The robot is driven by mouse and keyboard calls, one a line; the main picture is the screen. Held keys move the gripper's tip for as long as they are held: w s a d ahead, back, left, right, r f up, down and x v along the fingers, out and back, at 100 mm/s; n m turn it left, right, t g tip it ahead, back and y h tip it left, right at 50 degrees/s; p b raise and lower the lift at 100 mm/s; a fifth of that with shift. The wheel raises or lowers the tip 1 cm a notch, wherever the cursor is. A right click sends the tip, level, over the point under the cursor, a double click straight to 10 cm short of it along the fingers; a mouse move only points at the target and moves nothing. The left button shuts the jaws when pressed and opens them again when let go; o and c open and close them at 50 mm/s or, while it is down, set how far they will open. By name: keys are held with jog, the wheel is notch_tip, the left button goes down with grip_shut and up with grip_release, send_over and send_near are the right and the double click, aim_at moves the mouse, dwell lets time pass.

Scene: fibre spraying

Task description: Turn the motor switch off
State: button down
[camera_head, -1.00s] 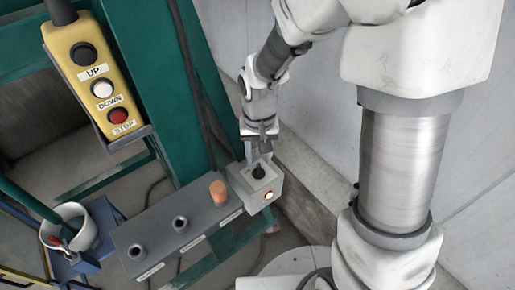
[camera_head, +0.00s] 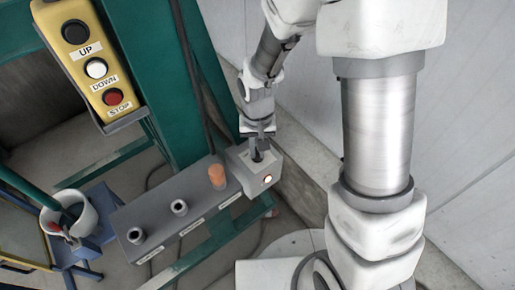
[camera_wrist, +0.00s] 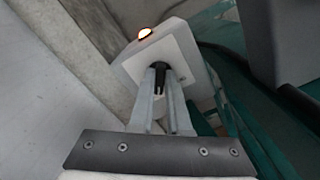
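The motor switch is a black rotary knob (camera_wrist: 159,76) on the pale top plate of a light grey box (camera_head: 240,177), at the end of the grey panel. A lamp (camera_head: 267,179) on the box's side glows white-orange; it also shows in the wrist view (camera_wrist: 145,32). My gripper (camera_head: 259,151) points down at the box. In the wrist view its two fingers (camera_wrist: 161,90) lie on either side of the knob, close together, and appear to press on it. The fingers hide part of the knob in the body camera view.
The grey panel (camera_head: 160,199) carries an orange knob (camera_head: 217,176) and two grey sockets to the left. A yellow UP/DOWN/STOP pendant (camera_head: 88,60) hangs at the upper left. A green frame (camera_head: 160,85) stands beside it, and a pale wall (camera_head: 285,95) is on the right.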

jog(key=shift+n, duration=0.3)
jog(key=n, duration=0.3)
jog(key=shift+d, duration=0.1)
jog(key=n, duration=0.4)
jog(key=shift+d+p, duration=0.1)
jog(key=shift+p, duration=0.2)
jog(key=n+p, duration=0.1)
jog(key=n, duration=0.5)
jog(key=shift+w+p, duration=0.15)
jog(key=shift+p, duration=0.25)
jog(key=shift+n, duration=0.3)
jog(key=c, duration=0.9)
grip_release()
